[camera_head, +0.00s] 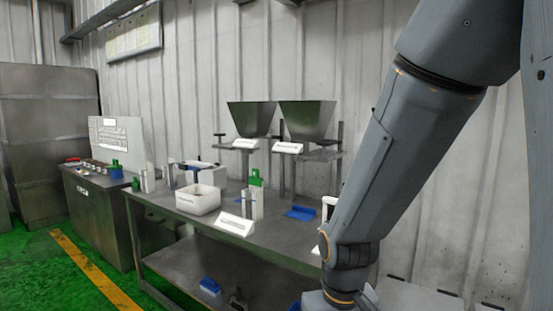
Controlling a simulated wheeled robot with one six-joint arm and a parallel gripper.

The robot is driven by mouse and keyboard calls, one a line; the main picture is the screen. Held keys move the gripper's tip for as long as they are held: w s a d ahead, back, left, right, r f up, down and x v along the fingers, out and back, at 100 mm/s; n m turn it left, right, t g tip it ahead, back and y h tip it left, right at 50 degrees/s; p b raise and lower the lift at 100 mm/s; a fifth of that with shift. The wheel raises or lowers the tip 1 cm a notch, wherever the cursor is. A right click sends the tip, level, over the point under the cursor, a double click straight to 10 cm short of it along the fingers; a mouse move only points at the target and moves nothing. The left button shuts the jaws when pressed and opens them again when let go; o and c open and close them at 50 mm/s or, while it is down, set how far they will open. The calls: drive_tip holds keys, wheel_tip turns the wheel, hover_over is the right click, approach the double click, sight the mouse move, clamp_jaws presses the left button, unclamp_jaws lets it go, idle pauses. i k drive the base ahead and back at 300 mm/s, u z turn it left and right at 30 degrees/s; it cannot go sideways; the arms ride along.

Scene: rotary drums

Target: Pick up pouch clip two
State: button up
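I cannot tell for sure which thing is pouch clip two. A blue item (301,213) lies flat on the metal table (275,243), just left of my arm. A second blue item (210,286) is on the lower shelf, with a small dark item (237,300) beside it. A bit of blue also shows at the bottom edge by my arm. A green piece (255,178) tops a white stand on the table. My arm crosses the right side and runs down to the bottom edge. My gripper is out of the picture.
A white bin (198,199) and a white label plate (235,224) are on the table. Two dark hoppers (251,118) (306,119) stand behind on brackets. A cabinet with a control panel (95,205) is at left. Green floor (60,285) is open at front left.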

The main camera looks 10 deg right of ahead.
sight(255, 180)
drive_tip(key=u, duration=0.45)
drive_tip(key=k, duration=1.1)
drive_tip(key=u, duration=1.05)
drive_tip(key=i, duration=2.15)
drive_tip(key=z, duration=0.35)
drive_tip(key=i, duration=1.35)
drive_tip(key=z, duration=1.45)
drive_tip(key=i, duration=0.85)
drive_tip(key=z, duration=0.9)
